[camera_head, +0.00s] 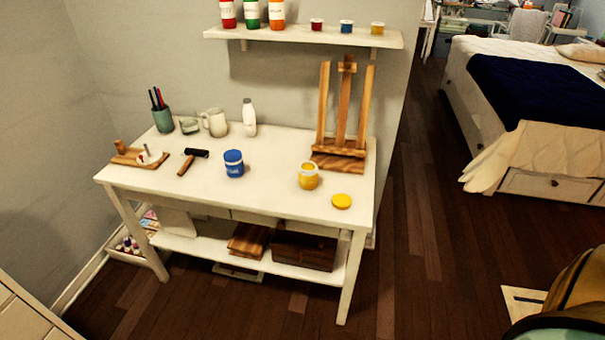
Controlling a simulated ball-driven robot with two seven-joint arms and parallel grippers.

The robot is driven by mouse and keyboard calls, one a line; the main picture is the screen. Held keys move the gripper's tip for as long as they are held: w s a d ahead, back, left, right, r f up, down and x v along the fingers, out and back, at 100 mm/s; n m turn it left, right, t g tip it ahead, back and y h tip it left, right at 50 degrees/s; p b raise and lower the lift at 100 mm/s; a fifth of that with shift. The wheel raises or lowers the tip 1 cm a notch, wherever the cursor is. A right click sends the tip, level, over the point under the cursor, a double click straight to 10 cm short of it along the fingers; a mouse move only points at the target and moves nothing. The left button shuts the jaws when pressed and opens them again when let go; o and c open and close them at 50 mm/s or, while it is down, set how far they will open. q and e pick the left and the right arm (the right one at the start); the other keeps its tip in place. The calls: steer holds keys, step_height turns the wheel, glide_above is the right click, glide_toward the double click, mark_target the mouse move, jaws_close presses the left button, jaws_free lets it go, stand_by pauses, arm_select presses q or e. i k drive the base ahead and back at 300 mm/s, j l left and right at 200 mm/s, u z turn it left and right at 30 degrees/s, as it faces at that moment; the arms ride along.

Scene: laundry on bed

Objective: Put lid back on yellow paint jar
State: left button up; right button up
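The yellow paint jar (308,176) stands upright on the white table, near its right end, with its top uncovered. A round yellow lid (341,201) lies flat on the tabletop, in front and to the right of the jar, close to the table's front right corner. The two are apart. Neither of my grippers shows in the head view.
The white table (280,150) also holds a blue jar (233,163), a black roller (196,153), a wooden easel (342,120), a white bottle (249,117) and a mug (214,122). A wall shelf (290,36) hangs above.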

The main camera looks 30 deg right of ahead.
mark_target(308, 171)
steer(key=z, duration=1.3)
